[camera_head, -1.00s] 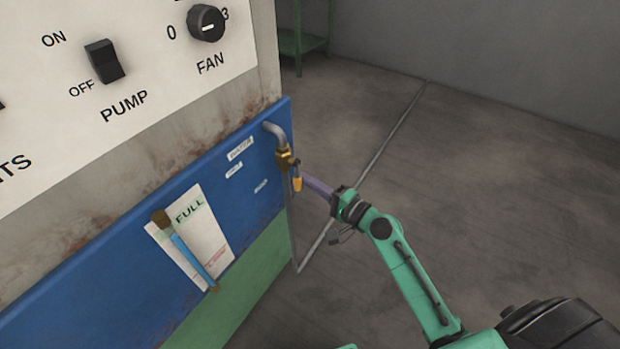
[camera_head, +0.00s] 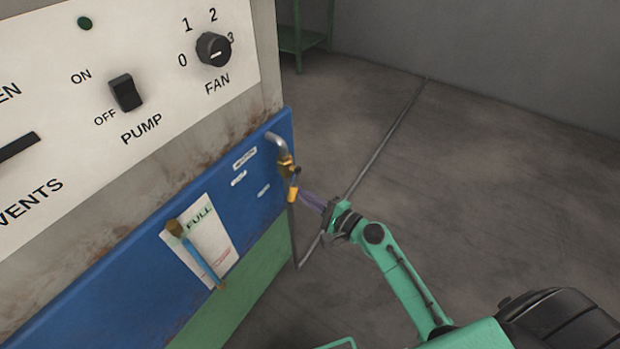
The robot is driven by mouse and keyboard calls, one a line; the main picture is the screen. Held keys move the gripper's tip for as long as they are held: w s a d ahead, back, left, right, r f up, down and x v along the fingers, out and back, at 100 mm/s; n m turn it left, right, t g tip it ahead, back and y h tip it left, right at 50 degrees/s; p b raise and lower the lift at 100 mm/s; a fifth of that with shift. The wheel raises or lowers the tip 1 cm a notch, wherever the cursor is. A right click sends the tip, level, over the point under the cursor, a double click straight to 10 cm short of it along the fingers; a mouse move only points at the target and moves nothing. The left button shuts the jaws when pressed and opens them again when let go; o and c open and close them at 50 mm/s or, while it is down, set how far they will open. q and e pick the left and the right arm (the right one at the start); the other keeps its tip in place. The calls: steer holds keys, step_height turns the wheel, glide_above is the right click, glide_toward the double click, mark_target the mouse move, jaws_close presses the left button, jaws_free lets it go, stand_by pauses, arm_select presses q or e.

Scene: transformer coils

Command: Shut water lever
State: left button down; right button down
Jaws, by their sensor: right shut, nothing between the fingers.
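The water lever (camera_head: 292,190) is a small yellow-orange handle hanging down below a brass valve (camera_head: 286,165). The valve sits on a bent grey pipe (camera_head: 276,142) at the right end of the blue panel. My right gripper (camera_head: 304,197) has a purplish finger part reaching toward the lever from its right. It is shut with nothing in it. Its tip is very close to the lever; I cannot tell whether they touch. My left gripper is not in view.
The blue panel (camera_head: 110,270) carries a level gauge with a blue tube (camera_head: 203,262) and a FULL label. Above it are the pump switch (camera_head: 126,93) and fan knob (camera_head: 213,50). A grey pipe (camera_head: 385,145) runs along the floor. A green stand (camera_head: 303,40) is at the back.

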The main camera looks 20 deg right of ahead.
mark_target(290, 199)
steer(key=s+a+r+m+p, duration=0.1)
steer(key=m+p, duration=0.2)
steer(key=s+a+r+m+g+p, duration=0.1)
steer(key=m+p, duration=0.2)
steer(key=p, duration=0.1)
steer(key=s+a+r+m+p, duration=0.1)
steer(key=a+r+m+p, duration=0.1)
steer(key=p, duration=0.2)
steer(key=shift+m+g+y, duration=0.4)
steer(key=p, duration=0.1)
steer(key=r+m+p, duration=0.1)
steer(key=p, duration=0.1)
steer(key=shift+s+a+m, duration=0.25)
steer(key=shift+s+m, duration=0.05)
